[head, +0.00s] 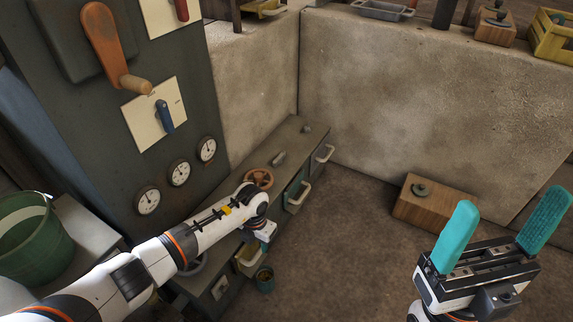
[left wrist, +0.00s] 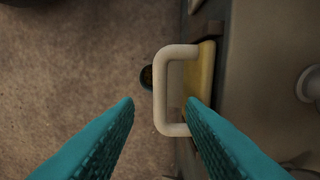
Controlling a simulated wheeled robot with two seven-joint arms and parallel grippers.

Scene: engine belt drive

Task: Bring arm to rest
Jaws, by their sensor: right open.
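My left arm (head: 150,262) reaches in from the left, with its gripper (head: 266,246) pointing down over the low bench; its fingers are mostly hidden in the head view. In the left wrist view both teal fingers of the left gripper (left wrist: 160,108) are apart with nothing gripped. A pale handle (left wrist: 162,90) on a yellow drawer (left wrist: 206,66) lies just beyond the fingertips, close to the right finger; I cannot tell whether they touch. My right gripper (head: 511,212) is open and empty at the lower right, fingers pointing up.
The dark panel (head: 165,80) with an orange lever (head: 102,45), a blue switch (head: 164,115) and gauges stands at left. A small can (head: 264,280) stands on the floor by the drawers. A wooden box (head: 430,205) sits by the wall. The middle floor is clear.

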